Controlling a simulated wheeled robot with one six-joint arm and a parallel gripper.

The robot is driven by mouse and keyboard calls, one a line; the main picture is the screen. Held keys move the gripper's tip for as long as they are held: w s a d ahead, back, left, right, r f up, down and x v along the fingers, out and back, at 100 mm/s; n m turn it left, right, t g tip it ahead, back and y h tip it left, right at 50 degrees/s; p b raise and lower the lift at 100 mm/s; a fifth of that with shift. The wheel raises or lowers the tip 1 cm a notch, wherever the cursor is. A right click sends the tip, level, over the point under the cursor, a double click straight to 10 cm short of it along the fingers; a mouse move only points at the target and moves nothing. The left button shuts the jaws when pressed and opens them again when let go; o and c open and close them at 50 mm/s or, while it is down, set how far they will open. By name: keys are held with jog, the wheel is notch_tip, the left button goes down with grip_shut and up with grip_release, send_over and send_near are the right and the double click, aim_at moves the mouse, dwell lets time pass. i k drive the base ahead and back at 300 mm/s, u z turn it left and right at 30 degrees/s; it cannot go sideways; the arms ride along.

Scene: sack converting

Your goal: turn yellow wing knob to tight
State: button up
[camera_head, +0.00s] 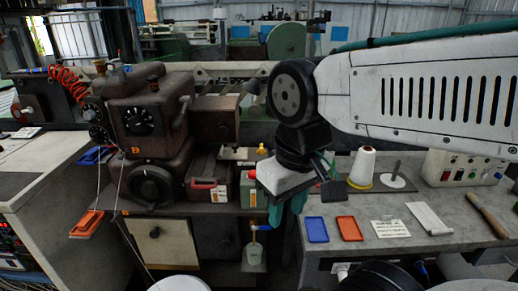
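A small yellow part (262,150) shows just left of my wrist, above a green container (248,190). It may be the yellow wing knob, but it is too small for me to make out wings or how tight it is. My gripper (287,208) hangs below the dark wrist, in front of the bench and to the right of the brown machine (150,125). Its teal finger parts point down, and I cannot tell how far apart they are. I see nothing held in it. My wrist and gripper hide part of the bench behind them.
A white thread cone (362,168), a blue tray (316,229), an orange tray (349,228), a white control box (463,168) and a wooden-handled tool (487,215) are on the right bench. A clear bottle (254,253) hangs low. An orange tray (87,224) is at left.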

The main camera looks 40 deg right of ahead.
aim_at(261, 151)
jog(key=k, duration=0.45)
jog(key=z, duration=0.75)
jog(key=i, duration=0.55)
jog(key=u, duration=0.3)
